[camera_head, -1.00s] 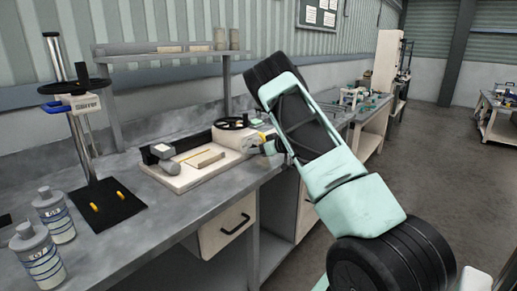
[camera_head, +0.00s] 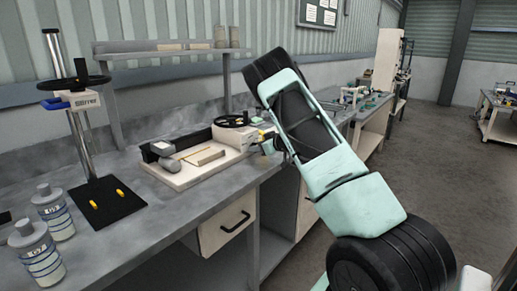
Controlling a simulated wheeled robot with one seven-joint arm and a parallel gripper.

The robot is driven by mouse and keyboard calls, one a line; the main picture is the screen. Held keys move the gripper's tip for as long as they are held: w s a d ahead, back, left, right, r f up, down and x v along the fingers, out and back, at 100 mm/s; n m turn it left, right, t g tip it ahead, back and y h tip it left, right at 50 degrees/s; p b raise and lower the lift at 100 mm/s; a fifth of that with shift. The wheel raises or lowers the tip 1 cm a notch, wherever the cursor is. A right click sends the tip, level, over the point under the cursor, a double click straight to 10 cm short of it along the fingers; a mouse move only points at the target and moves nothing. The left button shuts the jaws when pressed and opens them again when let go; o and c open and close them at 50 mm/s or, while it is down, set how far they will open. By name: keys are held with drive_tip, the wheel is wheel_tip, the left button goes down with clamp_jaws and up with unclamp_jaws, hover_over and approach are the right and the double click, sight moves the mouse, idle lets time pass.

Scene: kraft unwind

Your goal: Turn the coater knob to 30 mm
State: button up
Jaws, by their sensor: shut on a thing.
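The coater (camera_head: 167,178) is a low cream-coloured bench unit near the bench's front edge, with a black spoked wheel (camera_head: 232,121) at its far right end. My gripper (camera_head: 262,138) is at the coater's right end, just below and right of the wheel. It is shut on the coater knob, which is mostly hidden behind the fingers and too small to read. A yellow part shows beside the fingers. No scale or mm mark is legible.
The grey bench (camera_head: 190,215) carries a stirrer stand (camera_head: 88,140) and two labelled bottles (camera_head: 52,210) at left. A raised shelf (camera_head: 165,58) stands behind the coater. A drawer (camera_head: 228,226) is below. Open floor lies at right.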

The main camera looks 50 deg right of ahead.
drive_tip(key=n+b, duration=0.1)
drive_tip(key=n+h+b, duration=0.1)
drive_tip(key=b, duration=0.1)
drive_tip(key=shift+a+f, duration=0.25)
drive_tip(key=shift+f, duration=0.05)
drive_tip(key=n+h+b, duration=0.1)
drive_tip(key=b, duration=0.1)
drive_tip(key=n+h+b, duration=0.1)
drive_tip(key=b, duration=0.2)
drive_tip(key=shift+a+f+n+t, duration=0.1)
drive_tip(key=shift+f+n+t, duration=0.2)
drive_tip(key=shift+t, duration=0.1)
drive_tip(key=n+h+b, duration=0.1)
drive_tip(key=n+b, duration=0.1)
drive_tip(key=b, duration=0.3)
drive_tip(key=shift+s+a+t+b, duration=0.1)
drive_tip(key=shift+t+b, duration=0.2)
drive_tip(key=shift+b, duration=0.05)
drive_tip(key=shift+r+n+b, duration=0.15)
drive_tip(key=shift+n+b, duration=0.35)
drive_tip(key=shift+r, duration=0.1)
drive_tip(key=o, duration=1)
drive_tip(key=v, duration=1.7)
drive_tip(key=shift+s+a+f, duration=0.2)
drive_tip(key=shift+a+f, duration=0.05)
drive_tip(key=shift+a, duration=0.15)
